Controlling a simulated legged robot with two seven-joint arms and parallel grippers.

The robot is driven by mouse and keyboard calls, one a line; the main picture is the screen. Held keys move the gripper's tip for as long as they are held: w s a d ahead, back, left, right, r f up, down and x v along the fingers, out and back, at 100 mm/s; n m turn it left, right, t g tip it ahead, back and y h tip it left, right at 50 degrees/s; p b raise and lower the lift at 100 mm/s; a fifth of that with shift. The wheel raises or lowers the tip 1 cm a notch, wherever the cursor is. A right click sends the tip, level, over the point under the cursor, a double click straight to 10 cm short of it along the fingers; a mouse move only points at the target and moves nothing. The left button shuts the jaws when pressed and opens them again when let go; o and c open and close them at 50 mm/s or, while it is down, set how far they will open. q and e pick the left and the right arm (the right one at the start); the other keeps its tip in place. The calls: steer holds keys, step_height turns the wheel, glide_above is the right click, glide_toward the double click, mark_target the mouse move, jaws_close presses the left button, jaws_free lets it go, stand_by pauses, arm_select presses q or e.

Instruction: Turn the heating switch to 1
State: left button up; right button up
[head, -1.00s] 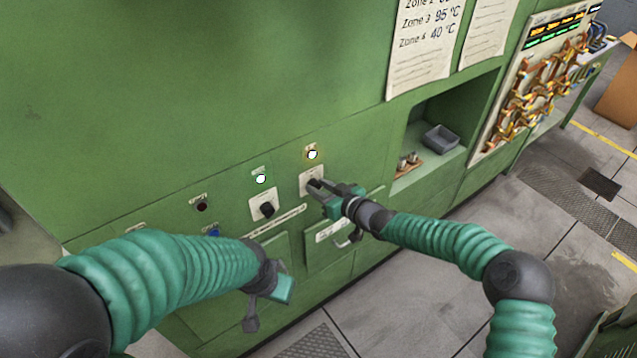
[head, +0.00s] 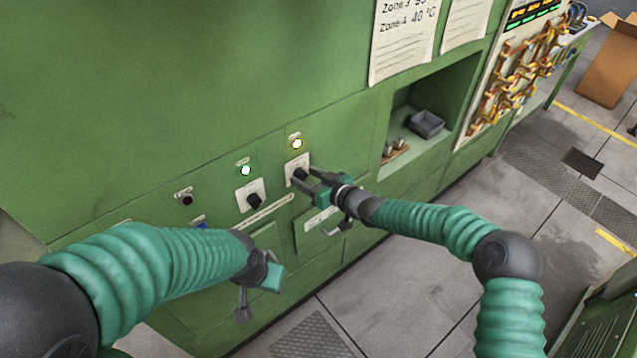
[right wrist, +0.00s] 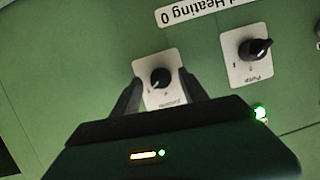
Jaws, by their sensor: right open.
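A dark rotary switch on a white plate (head: 297,165) sits on the green machine front, below a lit yellowish lamp (head: 297,143). My right gripper (head: 303,179) is at this switch. In the right wrist view the dark knob (right wrist: 160,78) shows between the two open fingers (right wrist: 161,92), one on each side; I cannot tell whether they touch it. Its plate's small label is too blurred to read. A second switch (head: 254,198), labelled Pump in the right wrist view (right wrist: 255,48), is beside it. My left gripper (head: 260,286) hangs lower left, clear of the switches; its jaw state is unclear.
A label strip (right wrist: 195,12) reading "Heating 0" shows partly in the right wrist view. A green lamp (head: 246,170) is lit above the Pump switch. A recessed shelf (head: 405,140) with a grey tray (head: 427,123) is to the right. The floor in front is clear.

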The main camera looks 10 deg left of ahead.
steer(key=b+v, duration=0.2)
steer(key=v, duration=1.4)
steer(key=shift+d+b, duration=0.25)
steer(key=shift+b, duration=0.05)
steer(key=shift+a+f, duration=0.1)
steer(key=shift+f, duration=0.05)
steer(key=s+d+f+m+g+h+b, duration=0.1)
steer(key=s+d+f+m+h, duration=0.1)
steer(key=s+d+f+h, duration=0.3)
steer(key=s+d+f+m+h+b, duration=0.1)
steer(key=d+f+h, duration=0.15)
steer(key=d, duration=0.45)
steer(key=s+d+f+m+g+h+b, duration=0.1)
steer(key=s+d+f+m+h, duration=0.15)
steer(key=d+f, duration=0.3)
steer(key=s+d+m+g+h+b, duration=0.2)
steer(key=s+d, duration=0.6)
steer(key=s, duration=0.6)
steer(key=m+g, duration=0.1)
steer(key=m, duration=0.1)
steer(key=shift+s+m, duration=0.25)
steer(key=shift+m, duration=0.1)
